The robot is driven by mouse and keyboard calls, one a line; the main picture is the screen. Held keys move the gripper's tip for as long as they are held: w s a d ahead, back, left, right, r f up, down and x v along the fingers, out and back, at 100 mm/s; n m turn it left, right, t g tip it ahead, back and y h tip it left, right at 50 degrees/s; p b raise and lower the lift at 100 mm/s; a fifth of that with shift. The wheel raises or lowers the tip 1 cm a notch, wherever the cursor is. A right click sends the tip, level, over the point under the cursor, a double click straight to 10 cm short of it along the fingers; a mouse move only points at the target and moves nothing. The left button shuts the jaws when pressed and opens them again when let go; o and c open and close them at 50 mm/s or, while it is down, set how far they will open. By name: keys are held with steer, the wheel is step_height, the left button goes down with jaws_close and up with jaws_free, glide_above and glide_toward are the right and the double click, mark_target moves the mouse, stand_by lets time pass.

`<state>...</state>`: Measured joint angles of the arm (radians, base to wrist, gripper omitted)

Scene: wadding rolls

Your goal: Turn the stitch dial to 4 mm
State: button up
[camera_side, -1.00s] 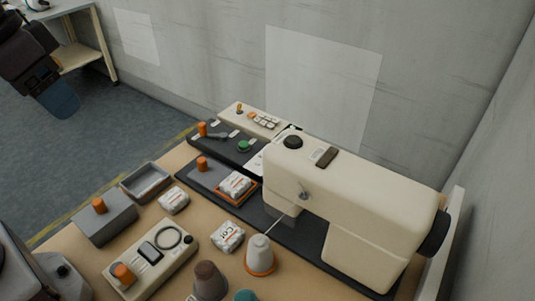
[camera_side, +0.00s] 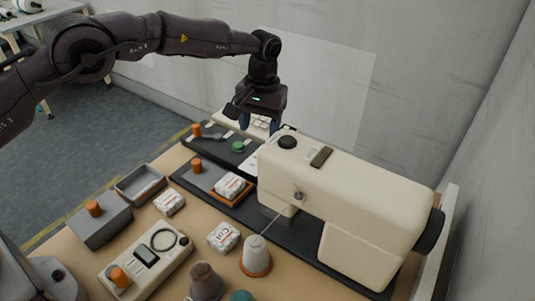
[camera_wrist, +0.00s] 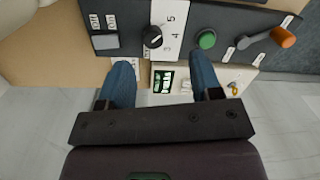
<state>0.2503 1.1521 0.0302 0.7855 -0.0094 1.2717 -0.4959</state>
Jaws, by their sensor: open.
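The stitch dial (camera_wrist: 152,37) is a small round black knob with a white mark, on a dark panel (camera_wrist: 225,20) in the wrist view. A white strip with 5, 4 and 3 (camera_wrist: 173,30) lies just right of it. I cannot tell exactly which number the mark faces. In the side view I cannot make out the dial; the sewing machine (camera_side: 350,200) seems to hide it. My gripper (camera_wrist: 161,62) is open and empty, its two blue fingers apart and clear of the dial. In the side view my gripper (camera_side: 259,125) hangs above the far end of the panel.
A green button (camera_wrist: 206,39) and an orange-tipped lever (camera_wrist: 283,37) sit right of the dial; an ON/OFF switch (camera_wrist: 106,42) is left. A cream box with a green display (camera_wrist: 163,82) lies behind the panel. The machine's head, topped by a black knob (camera_side: 288,142), stands close by.

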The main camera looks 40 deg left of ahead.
steer(key=f, duration=0.3)
steer(key=w+f+n, duration=0.1)
steer(key=f, duration=0.2)
steer(key=w+f+n, duration=0.1)
steer(key=f, duration=0.3)
steer(key=shift+w+d+t, duration=0.1)
steer(key=shift+d+t, duration=0.2)
steer(key=shift+t, duration=0.1)
steer(key=c, duration=0.9)
